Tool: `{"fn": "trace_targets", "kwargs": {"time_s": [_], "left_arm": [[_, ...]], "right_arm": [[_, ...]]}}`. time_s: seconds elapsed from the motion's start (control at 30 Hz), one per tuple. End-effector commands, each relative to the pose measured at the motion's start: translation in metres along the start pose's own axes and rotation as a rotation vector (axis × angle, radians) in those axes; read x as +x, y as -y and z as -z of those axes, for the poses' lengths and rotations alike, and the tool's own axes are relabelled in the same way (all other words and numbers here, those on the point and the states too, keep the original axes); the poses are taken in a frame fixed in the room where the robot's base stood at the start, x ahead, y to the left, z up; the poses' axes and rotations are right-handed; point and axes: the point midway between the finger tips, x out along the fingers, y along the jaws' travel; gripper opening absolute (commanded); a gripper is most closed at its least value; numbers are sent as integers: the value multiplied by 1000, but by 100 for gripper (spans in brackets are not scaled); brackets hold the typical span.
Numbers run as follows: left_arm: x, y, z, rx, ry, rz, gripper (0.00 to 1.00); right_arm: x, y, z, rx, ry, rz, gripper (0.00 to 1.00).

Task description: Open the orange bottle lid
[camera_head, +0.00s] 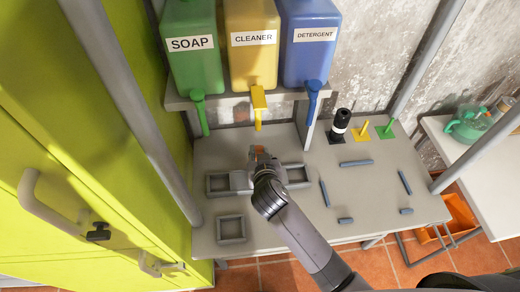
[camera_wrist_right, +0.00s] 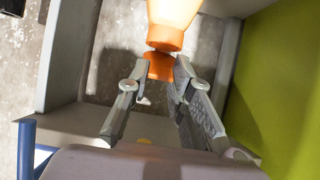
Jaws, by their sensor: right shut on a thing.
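The orange lid (camera_wrist_right: 160,66) is between the fingertips of my right gripper (camera_wrist_right: 158,72) in the right wrist view. Just above it in that view is the bottle (camera_wrist_right: 170,14), pale with an orange lower end; a dark line runs between that end and the lid, and I cannot tell if they still touch. In the head view my right gripper (camera_head: 262,158) is over the back left of the grey workbench (camera_head: 285,222). It hides most of the lid and bottle there; only a little orange shows. My left gripper is not in view.
Green soap (camera_head: 192,62), yellow cleaner (camera_head: 252,60) and blue detergent (camera_head: 308,60) containers stand on a shelf behind, their taps hanging down. A black bottle (camera_head: 340,124) stands at the back right. Square trays (camera_head: 231,228) lie on the bench. Yellow-green lockers (camera_head: 95,120) border the left.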

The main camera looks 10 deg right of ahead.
Motion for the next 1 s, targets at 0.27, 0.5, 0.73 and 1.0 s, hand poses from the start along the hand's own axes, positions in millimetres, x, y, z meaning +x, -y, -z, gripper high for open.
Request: {"fn": "trace_targets", "kwargs": {"time_s": [0.27, 0.5, 0.73, 1.0], "left_arm": [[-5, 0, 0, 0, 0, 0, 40], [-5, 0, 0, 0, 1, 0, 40], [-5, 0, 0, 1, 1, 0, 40], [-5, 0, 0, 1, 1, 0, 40]], "right_arm": [[1, 0, 6, 2, 85, 0, 0], [1, 0, 5, 0, 100, -1, 0], [1, 0, 5, 0, 100, -1, 0], [1, 0, 6, 0, 99, -1, 39]]}}
